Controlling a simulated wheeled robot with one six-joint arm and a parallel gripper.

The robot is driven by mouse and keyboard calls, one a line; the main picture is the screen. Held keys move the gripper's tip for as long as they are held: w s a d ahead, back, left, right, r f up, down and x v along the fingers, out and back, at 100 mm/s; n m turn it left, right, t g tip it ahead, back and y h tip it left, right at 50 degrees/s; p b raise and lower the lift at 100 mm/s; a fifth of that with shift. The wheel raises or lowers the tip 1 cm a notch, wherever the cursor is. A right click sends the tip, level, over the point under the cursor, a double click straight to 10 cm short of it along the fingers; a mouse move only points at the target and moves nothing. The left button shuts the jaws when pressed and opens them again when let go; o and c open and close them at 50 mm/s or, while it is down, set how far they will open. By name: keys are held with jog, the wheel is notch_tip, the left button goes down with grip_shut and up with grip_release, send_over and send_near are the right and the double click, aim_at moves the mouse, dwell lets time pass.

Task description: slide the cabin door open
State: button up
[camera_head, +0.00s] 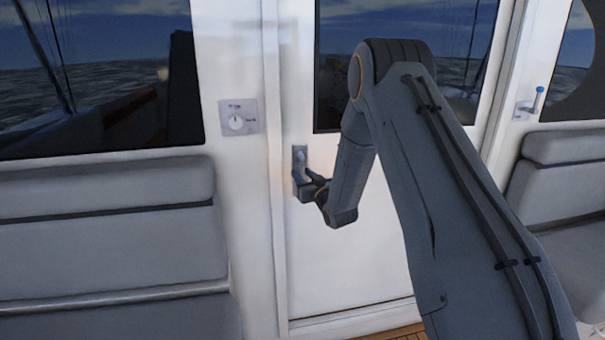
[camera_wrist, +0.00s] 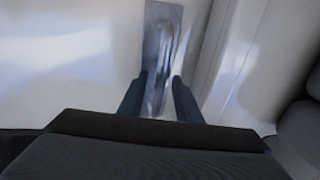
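The white cabin door (camera_head: 350,260) fills the middle of the head view and stands upright in its frame, with a dark window in its upper part. Its metal handle (camera_head: 299,158) sits on a small plate near the door's left edge. My gripper (camera_head: 308,183) is at the lower part of this handle. In the wrist view the handle (camera_wrist: 163,62) runs down between the two dark fingers (camera_wrist: 158,92), one on each side, with a gap visible on the right side. The fingers are apart. Firm contact with the handle cannot be made out.
A panel with a round switch (camera_head: 238,117) is on the wall left of the door. Grey cushioned seats stand at the left (camera_head: 110,240) and right (camera_head: 560,190). My arm covers much of the door's right side.

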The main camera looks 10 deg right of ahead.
jog(key=shift+w, duration=0.35)
grip_shut()
